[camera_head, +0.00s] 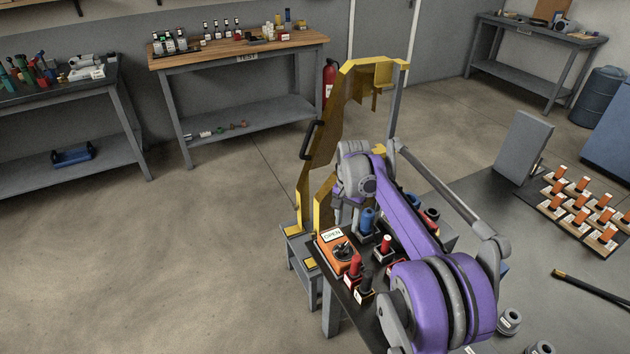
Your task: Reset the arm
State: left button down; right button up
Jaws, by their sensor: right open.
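My right arm, purple and grey, reaches in from the lower right over a dark bench. Its right gripper (346,214) hangs at the far end of the arm, at the bench's left end, beside a yellow frame. The gripper is open, small in view and partly hidden by my own wrist. I see nothing between its fingers. My left gripper is not in view.
Near the gripper are an orange box labelled OPEN (335,249), a blue-capped item (367,221) and red-capped pieces (355,265). The yellow frame (318,150) stands behind. Orange-topped blocks (580,208) sit at right. Open floor (180,260) lies left.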

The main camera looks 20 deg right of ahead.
jog(key=s+a+r+n+t+p, duration=0.1)
jog(key=s+a+r+n+p, duration=0.15)
jog(key=s+a+r, duration=0.35)
jog(key=s+a+r+n+t+p, duration=0.2)
jog(key=s+a+r+n, duration=0.15)
jog(key=s, duration=0.35)
jog(key=s+a+f+n+t+p, duration=0.1)
jog(key=s+a+n+p, duration=0.1)
jog(key=s, duration=0.6)
jog(key=s+a+n+t+p, duration=0.1)
jog(key=s+a+n+p, duration=0.1)
jog(key=s, duration=0.5)
jog(key=shift+s+a+f+n, duration=0.4)
jog(key=shift+a+n, duration=0.1)
jog(key=shift+a, duration=0.35)
